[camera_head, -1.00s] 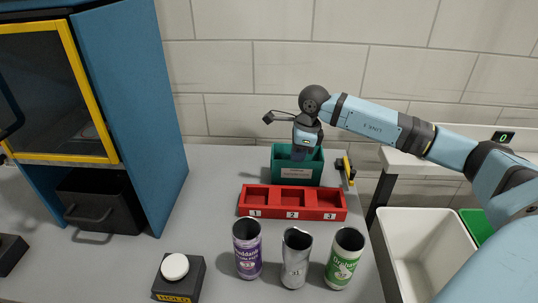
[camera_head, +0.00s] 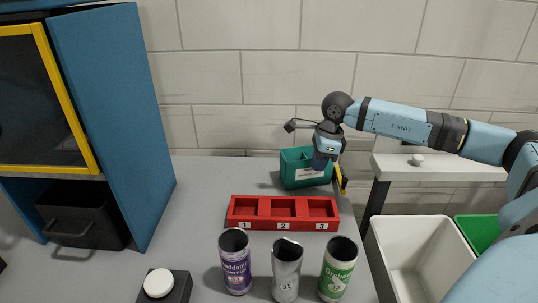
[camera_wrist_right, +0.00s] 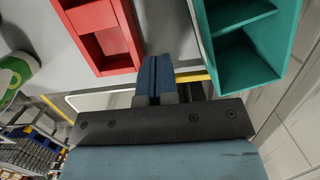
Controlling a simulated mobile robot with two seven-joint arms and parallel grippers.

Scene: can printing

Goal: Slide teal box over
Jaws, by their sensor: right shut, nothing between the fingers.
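The teal box (camera_head: 298,180) stands open-topped at the back right of the grey table, behind the red tray. It sits slightly turned, with a pale label on its front. My right gripper (camera_head: 319,165) is at the box's right end and hides part of it. In the right wrist view, my right gripper (camera_wrist_right: 153,78) is shut and empty, pointing down between the red tray and the teal box (camera_wrist_right: 255,68), whose inside has a divider. A gap shows between the fingers and the box there. My left gripper is out of view.
The red tray (camera_head: 285,225) has three empty numbered slots. A purple can (camera_head: 236,265), a grey can (camera_head: 286,272) and a green can (camera_head: 338,272) stand in front. A yellow-and-black tool (camera_head: 341,180) is by the table's right edge. A blue cabinet (camera_head: 110,120) stands left.

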